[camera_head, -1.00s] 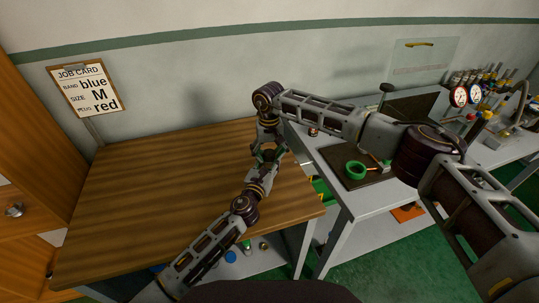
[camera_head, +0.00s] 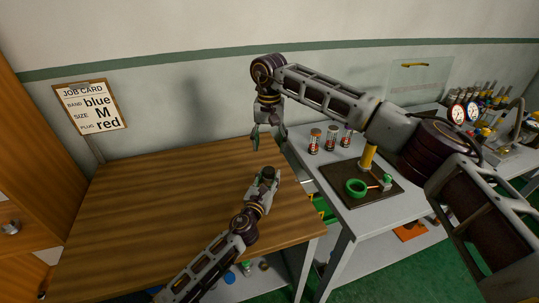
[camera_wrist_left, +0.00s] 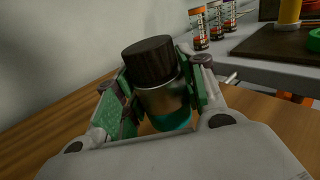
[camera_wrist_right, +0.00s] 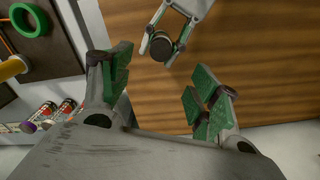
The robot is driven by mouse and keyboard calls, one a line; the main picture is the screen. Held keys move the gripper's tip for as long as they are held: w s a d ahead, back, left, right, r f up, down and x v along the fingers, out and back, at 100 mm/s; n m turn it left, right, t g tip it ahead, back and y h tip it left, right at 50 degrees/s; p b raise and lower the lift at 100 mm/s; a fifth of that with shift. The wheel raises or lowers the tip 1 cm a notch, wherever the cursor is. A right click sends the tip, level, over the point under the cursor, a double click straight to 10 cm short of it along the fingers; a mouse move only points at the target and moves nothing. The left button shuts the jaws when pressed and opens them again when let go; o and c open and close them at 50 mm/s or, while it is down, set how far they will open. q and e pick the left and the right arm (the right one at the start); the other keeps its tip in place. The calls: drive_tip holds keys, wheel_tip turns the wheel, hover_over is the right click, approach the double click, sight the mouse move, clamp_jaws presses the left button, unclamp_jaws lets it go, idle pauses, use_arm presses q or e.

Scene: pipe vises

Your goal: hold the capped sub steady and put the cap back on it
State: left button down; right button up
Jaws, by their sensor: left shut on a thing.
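My left gripper (camera_head: 264,186) is shut on the capped sub, holding it upright above the wooden table. In the left wrist view the sub (camera_wrist_left: 163,103) has a metallic body with a teal band low down, between the green finger pads. The dark ribbed cap (camera_wrist_left: 149,61) sits on top of the sub and looks level with it. The cap also shows from above in the right wrist view (camera_wrist_right: 161,46). My right gripper (camera_head: 268,140) is open and empty, above and apart from the cap. Its spread fingers show in the right wrist view (camera_wrist_right: 163,80).
The wooden table (camera_head: 150,205) is clear to the left. A grey bench at right holds several orange-and-white canisters (camera_head: 314,140), a dark mat (camera_head: 335,180) with a green ring (camera_head: 355,187) and a yellow post (camera_head: 368,157). A job card (camera_head: 93,105) stands at the back left.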

sight(270, 170)
drive_tip(key=shift+r, duration=0.35)
drive_tip(key=shift+f, duration=0.1)
drive_tip(key=shift+f, duration=5.95)
drive_tip(key=shift+c, duration=0.4)
drive_tip(key=c, duration=1)
use_arm(q)
drive_tip(key=shift+r, duration=0.1)
use_arm(e)
drive_tip(key=o, duration=1)
